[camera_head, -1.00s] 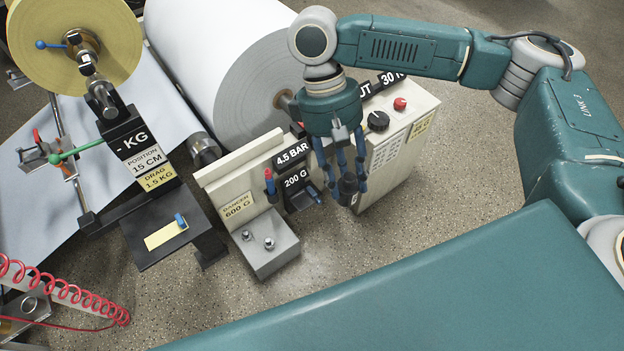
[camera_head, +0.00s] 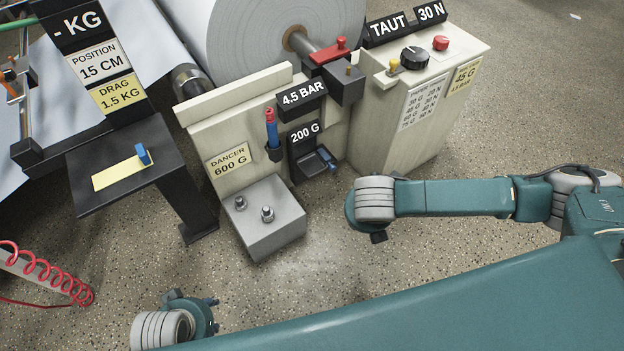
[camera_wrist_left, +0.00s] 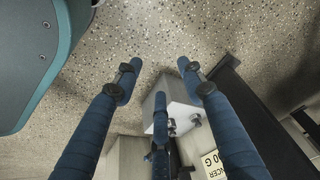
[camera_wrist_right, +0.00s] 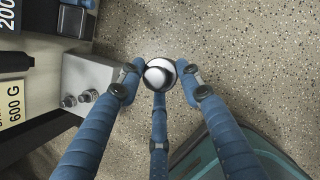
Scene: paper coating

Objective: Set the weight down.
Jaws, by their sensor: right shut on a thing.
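My right gripper (camera_wrist_right: 160,85) is shut on a shiny round metal weight (camera_wrist_right: 160,73), seen end-on between the fingertips in the right wrist view. In the head view the right wrist is right of the grey block, over open floor; its fingers and the weight are mostly hidden there. The grey block (camera_head: 262,240) carries two small metal pieces (camera_head: 267,214) on its top; it also shows in the right wrist view (camera_wrist_right: 95,75). My left gripper (camera_head: 210,315) is low at the front left. In the left wrist view its fingers (camera_wrist_left: 165,85) are spread and empty.
Behind the block stands a cream panel with a "DANCER 600 G" label (camera_head: 228,160), a "200 G" display (camera_head: 304,132) and a blue-red handle (camera_head: 271,128). A control cabinet (camera_head: 410,110) is at right. A dark shelf (camera_head: 110,185) and red coiled hose (camera_head: 45,275) are left.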

